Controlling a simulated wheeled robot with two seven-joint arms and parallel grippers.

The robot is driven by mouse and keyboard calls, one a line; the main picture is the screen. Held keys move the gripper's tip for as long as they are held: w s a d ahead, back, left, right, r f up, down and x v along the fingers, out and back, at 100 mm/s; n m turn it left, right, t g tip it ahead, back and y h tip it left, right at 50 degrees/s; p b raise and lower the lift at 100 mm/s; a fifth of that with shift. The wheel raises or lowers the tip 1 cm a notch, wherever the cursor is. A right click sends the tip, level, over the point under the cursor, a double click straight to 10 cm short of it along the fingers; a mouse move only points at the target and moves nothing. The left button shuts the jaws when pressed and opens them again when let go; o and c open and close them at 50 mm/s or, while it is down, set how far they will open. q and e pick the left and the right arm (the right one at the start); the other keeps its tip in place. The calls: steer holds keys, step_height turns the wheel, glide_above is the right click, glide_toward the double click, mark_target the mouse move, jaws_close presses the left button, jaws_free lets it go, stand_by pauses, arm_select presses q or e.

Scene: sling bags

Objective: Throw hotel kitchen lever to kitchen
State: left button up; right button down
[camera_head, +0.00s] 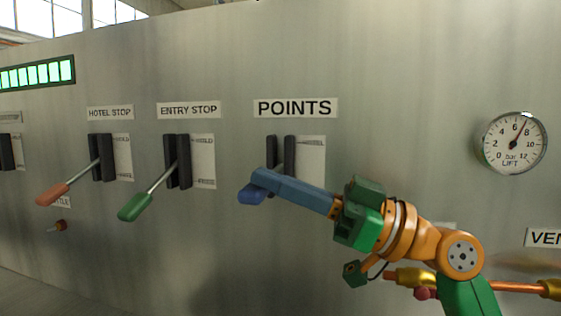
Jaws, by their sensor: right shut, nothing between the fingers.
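The lever with a blue handle (251,194) sticks out from a dark slotted bracket (289,152) under the POINTS label (295,107). My right gripper (262,178) is shut, with its blue-grey fingers across the upper side of the blue handle. The fingers hide most of the lever's shaft and the lower bracket; I cannot tell whether they touch the handle. A scale plate (312,158) beside the bracket has small lettering, partly hidden and too small to read surely. My left gripper is not in view.
To the left are a green-handled lever (134,207) under ENTRY STOP and a red-handled lever (53,194) under HOTEL STOP. A round gauge (514,143) is on the right. A copper pipe (515,287) runs low at the right, behind my arm.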

steer(key=shift+n, duration=0.3)
steer(key=f+b, duration=0.2)
steer(key=f, duration=0.1)
steer(key=f+b, duration=0.1)
steer(key=f, duration=0.1)
steer(key=shift+w+f+b, duration=0.1)
steer(key=shift+w+b, duration=0.15)
steer(key=shift+b, duration=0.15)
steer(key=shift+a+f, duration=0.1)
steer(key=shift+f, duration=0.1)
steer(key=shift+s+r, duration=0.1)
